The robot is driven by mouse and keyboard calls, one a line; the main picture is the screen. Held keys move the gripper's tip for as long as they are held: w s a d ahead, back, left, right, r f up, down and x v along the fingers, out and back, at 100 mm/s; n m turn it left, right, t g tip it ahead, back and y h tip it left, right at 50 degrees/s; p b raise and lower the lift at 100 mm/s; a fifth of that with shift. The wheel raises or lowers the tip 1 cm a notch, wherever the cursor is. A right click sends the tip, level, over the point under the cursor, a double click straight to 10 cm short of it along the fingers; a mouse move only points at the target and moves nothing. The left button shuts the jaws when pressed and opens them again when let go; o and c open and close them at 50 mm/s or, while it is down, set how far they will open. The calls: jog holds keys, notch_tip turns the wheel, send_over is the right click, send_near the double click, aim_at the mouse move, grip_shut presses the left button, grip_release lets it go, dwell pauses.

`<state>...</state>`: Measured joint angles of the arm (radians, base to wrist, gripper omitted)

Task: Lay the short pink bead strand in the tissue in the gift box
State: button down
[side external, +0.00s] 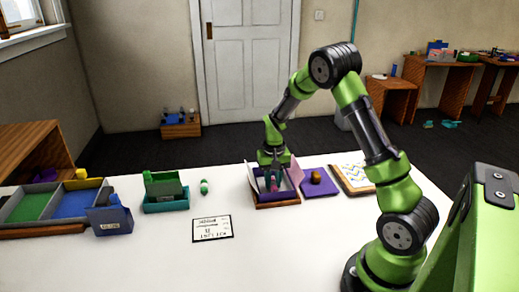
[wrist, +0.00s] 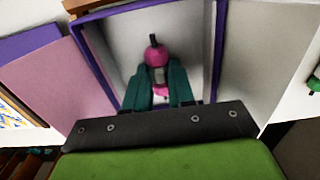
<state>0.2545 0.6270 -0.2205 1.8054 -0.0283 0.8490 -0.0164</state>
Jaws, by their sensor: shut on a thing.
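The gift box (side external: 288,196) is a purple open box on a wooden base, with pink and pale flaps standing up at its sides. In the wrist view its purple rim (wrist: 219,45) frames a pale interior that looks like the tissue (wrist: 118,42). My gripper (side external: 272,183) points down into the box. In the wrist view my gripper's teal fingers (wrist: 158,86) are shut on the short pink bead strand (wrist: 154,55), whose round pink beads show between and beyond them. Whether the strand touches the tissue is unclear.
A purple tray (side external: 331,190) with a small brown thing stands right of the box, then a patterned board (side external: 352,180). A green bead strand (side external: 204,188), a printed card (side external: 212,229), a teal bin (side external: 166,206) and divided trays lie to the left.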

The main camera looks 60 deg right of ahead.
aim_at(273, 182)
jog(key=c, duration=1)
grip_release()
jog(key=shift+f, duration=0.1)
jog(key=shift+o, duration=0.2)
notch_tip(273, 182, up, 11)
jog(key=s+a+r+n+t, duration=0.1)
jog(key=s+a+r+t, duration=0.1)
jog(key=a+r, duration=0.55)
jog(key=s+a+r+n+t+y, duration=0.2)
jog(key=s+a+r+n+t, duration=0.2)
jog(key=s+a, duration=0.9)
jog(key=shift+s+a+r+t, duration=0.2)
jog(key=shift+a+r+t, duration=0.05)
jog(key=shift+r+t, duration=0.4)
